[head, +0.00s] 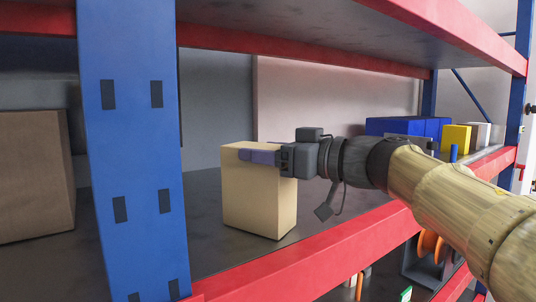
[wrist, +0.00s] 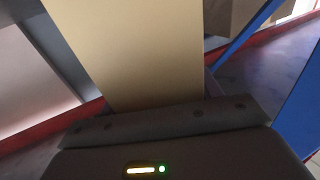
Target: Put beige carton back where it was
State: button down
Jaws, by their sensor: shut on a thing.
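The beige carton (head: 258,203) stands upright on the dark grey shelf (head: 208,238) in the head view, just right of the blue rack post. My gripper (head: 262,156) reaches in from the right and is shut on the upper part of the carton. In the wrist view the carton (wrist: 135,50) fills the upper middle, right in front of the gripper body (wrist: 165,128). The fingertips are not clearly visible there. The carton's base looks at or very near the shelf surface; I cannot tell whether it bears weight.
A blue post (head: 130,150) stands close left of the carton, with a brown box (head: 32,175) beyond it. A red beam (head: 300,262) edges the shelf. Blue boxes (head: 400,126) and a yellow box (head: 456,138) stand farther right. The upper shelf (head: 300,30) hangs overhead.

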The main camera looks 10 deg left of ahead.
jog(key=shift+s, duration=0.1)
jog(key=shift+c, duration=1.6)
grip_release()
jog(key=shift+d, duration=0.1)
jog(key=b+v, duration=0.3)
jog(key=v, duration=0.8)
jog(key=shift+d, duration=0.35)
jog(key=shift+s, duration=0.1)
